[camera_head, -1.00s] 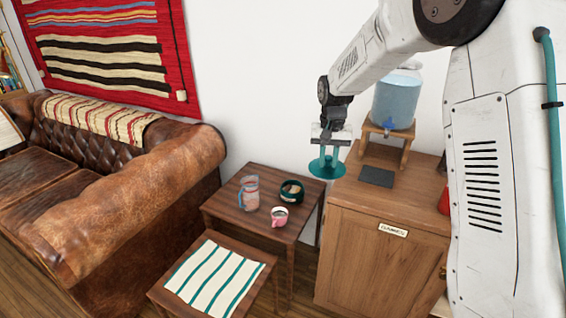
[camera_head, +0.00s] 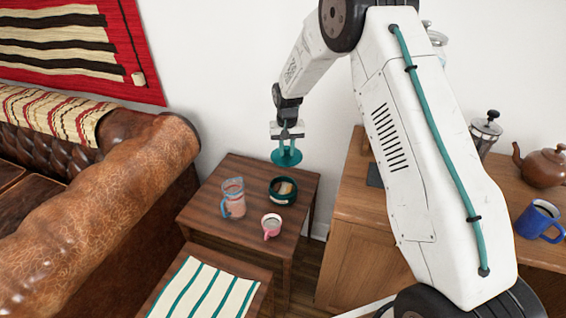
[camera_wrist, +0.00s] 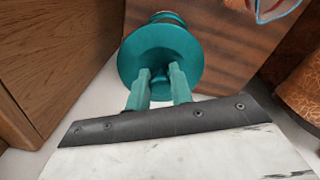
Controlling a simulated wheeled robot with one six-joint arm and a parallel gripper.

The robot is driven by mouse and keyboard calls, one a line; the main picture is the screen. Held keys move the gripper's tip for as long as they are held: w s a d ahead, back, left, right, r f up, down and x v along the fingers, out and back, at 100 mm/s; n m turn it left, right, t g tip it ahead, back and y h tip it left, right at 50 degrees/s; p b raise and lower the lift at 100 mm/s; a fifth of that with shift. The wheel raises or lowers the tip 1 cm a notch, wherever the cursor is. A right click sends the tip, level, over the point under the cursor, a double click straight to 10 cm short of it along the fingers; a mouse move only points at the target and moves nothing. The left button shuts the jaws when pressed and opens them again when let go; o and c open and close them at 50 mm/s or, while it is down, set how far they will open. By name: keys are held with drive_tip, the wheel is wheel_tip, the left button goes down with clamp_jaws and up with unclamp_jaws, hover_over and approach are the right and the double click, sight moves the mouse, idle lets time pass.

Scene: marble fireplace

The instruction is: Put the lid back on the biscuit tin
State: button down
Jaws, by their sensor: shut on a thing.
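The teal lid (camera_head: 277,157) is a round disc held level by its knob in my gripper (camera_head: 287,143). My gripper is shut on the knob; the lid fills the middle of the wrist view (camera_wrist: 130,62). The biscuit tin (camera_head: 273,196) is dark green and open on the small wooden table, with biscuits inside. The lid hangs above the tin and apart from it in the head view. In the wrist view the tin (camera_wrist: 168,17) shows only partly, beyond the lid's far edge.
A wooden cabinet (camera_head: 350,200) stands to the right. A leather sofa (camera_head: 120,200) is left. A stool with a striped cloth (camera_head: 205,290) is in front.

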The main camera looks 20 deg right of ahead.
drive_tip(key=shift+n, duration=0.3)
drive_tip(key=shift+w+a+f, duration=0.15)
drive_tip(key=shift+w+f, duration=0.1)
drive_tip(key=shift+f, duration=2.1)
drive_tip(key=shift+w+a+f, duration=0.2)
drive_tip(key=shift+f, duration=2.15)
drive_tip(key=shift+w+a+f, duration=0.15)
drive_tip(key=shift+w+f, duration=0.1)
drive_tip(key=shift+f, duration=2.1)
drive_tip(key=shift+s, duration=0.25)
drive_tip(key=shift+f, duration=0.2)
drive_tip(key=c, duration=0.7)
unclamp_jaws()
drive_tip(key=shift+r, duration=0.1)
